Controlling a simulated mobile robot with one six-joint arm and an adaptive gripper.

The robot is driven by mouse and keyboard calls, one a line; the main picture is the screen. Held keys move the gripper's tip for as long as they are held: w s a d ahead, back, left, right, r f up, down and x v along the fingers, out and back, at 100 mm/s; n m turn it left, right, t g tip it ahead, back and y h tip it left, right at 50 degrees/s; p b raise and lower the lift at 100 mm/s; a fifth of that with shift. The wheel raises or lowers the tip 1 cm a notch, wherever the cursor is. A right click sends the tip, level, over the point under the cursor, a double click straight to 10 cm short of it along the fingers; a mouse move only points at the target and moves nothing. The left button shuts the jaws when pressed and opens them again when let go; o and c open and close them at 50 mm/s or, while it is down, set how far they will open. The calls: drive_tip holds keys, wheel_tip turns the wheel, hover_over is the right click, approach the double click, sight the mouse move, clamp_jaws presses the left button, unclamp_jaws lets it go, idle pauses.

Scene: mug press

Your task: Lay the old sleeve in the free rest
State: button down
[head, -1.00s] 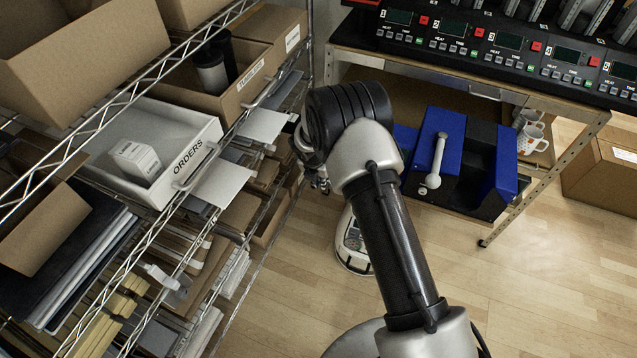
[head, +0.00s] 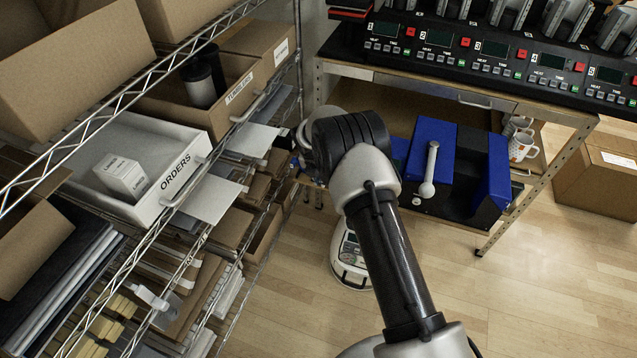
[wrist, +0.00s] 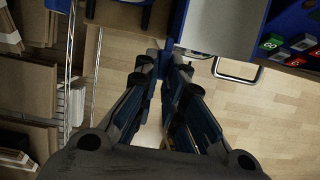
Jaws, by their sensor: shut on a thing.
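In the wrist view my gripper (wrist: 165,68) is closed, with its two fingers near each other at the tips. The old sleeve appears to be what it holds, but little of it can be told apart from the dark fingers. In the head view my arm hides the gripper and whatever is in it. The gripper is near the bench's left end, between the wire shelving and the bench. I cannot make out the free rest in either view.
Wire shelving on the left holds a white ORDERS bin (head: 150,165) and cardboard boxes. The bench (head: 455,93) carries numbered control units (head: 495,58). Below it stand a blue machine with a grey lever (head: 432,160) and mugs (head: 522,145).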

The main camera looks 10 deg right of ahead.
drive_tip(key=shift+w+d+f+b, duration=0.35)
drive_tip(key=shift+w+b, duration=0.4)
drive_tip(key=shift+b, duration=0.05)
drive_tip(key=shift+w+d+f+b, duration=0.3)
drive_tip(key=shift+w+d+b, duration=0.1)
drive_tip(key=shift+w+b, duration=0.4)
drive_tip(key=shift+w+d+f+b, duration=0.35)
drive_tip(key=shift+w+b, duration=0.4)
drive_tip(key=shift+b, duration=0.05)
drive_tip(key=c, duration=1.6)
unclamp_jaws()
drive_tip(key=shift+o, duration=0.3)
drive_tip(key=shift+s+f, duration=0.1)
drive_tip(key=o, duration=1.3)
